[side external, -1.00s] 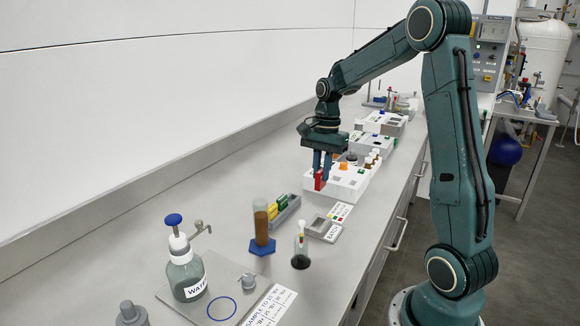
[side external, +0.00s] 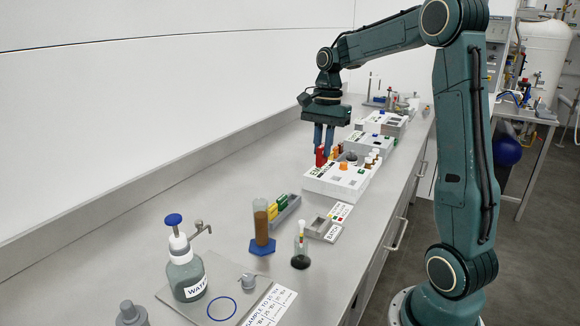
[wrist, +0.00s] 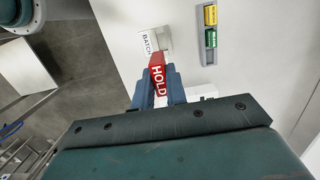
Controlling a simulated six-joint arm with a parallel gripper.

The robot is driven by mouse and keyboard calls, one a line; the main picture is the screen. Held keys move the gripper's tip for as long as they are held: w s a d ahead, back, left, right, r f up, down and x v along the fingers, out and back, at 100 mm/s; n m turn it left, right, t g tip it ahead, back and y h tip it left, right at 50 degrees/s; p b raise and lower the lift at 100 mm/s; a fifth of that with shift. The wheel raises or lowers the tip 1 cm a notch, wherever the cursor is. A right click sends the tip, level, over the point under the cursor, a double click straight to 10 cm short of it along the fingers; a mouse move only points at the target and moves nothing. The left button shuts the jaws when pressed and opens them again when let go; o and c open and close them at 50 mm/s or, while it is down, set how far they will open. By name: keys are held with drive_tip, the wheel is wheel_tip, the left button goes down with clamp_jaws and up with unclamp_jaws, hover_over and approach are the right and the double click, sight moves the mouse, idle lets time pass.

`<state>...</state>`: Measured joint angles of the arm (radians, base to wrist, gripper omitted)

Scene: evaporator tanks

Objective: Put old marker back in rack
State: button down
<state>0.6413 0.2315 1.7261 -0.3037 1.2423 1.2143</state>
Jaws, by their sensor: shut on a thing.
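My gripper (side external: 324,148) is shut on a red marker (side external: 320,157) in the side view. In the wrist view, the red marker (wrist: 157,74) reads "HOLD" and sits between the blue fingers (wrist: 157,90). It is held upright above the left part of a white box, apart from the bench. The grey rack (side external: 291,214) lies on the bench nearer the side camera, with yellow and green markers in it. The rack (wrist: 208,55) also shows at the top of the wrist view, with an empty stretch beyond the green marker.
A small grey tray with a BATCH label (side external: 333,231) lies beside the rack. The white box (side external: 340,180) with vials and an orange knob is under my gripper. A brown-filled cylinder (side external: 261,222) and a small flask (side external: 300,259) stand near the rack.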

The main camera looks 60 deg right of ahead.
drive_tip(key=shift+w, duration=0.1)
drive_tip(key=w+d+f, duration=0.7)
drive_tip(key=w+f, duration=0.5)
drive_tip(key=f, duration=0.1)
drive_tip(key=shift+w, duration=0.4)
drive_tip(key=shift+f, duration=0.2)
drive_tip(key=shift+f, duration=3)
drive_tip(key=shift+f, duration=0.1)
